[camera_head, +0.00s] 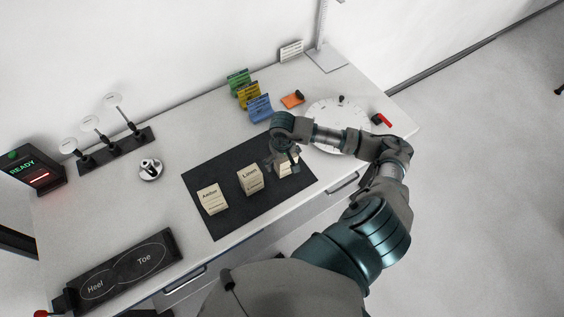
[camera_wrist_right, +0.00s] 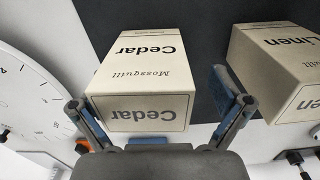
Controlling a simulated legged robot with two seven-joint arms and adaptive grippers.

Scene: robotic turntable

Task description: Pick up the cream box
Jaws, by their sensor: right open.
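Three cream boxes stand in a row on a black mat (camera_head: 241,217). In the head view the left box (camera_head: 212,199) has a label I read only roughly as "Anchor". The middle box (camera_head: 250,181) reads "Linen"; it also shows at the right of the right wrist view (camera_wrist_right: 275,70). The third box, "Cedar" (camera_head: 287,169), is partly hidden by my right gripper (camera_head: 283,158). In the right wrist view the Cedar box (camera_wrist_right: 146,60) sits between the open fingers, with a visible gap at the right finger. My left gripper is out of view.
A white dial turntable (camera_head: 330,112) lies beyond my right forearm, with a red-handled part (camera_head: 381,120) beside it. Green, yellow and blue (camera_head: 259,108) cards stand behind the mat. A Heel/Toe pedal board (camera_head: 122,270) lies at the front left.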

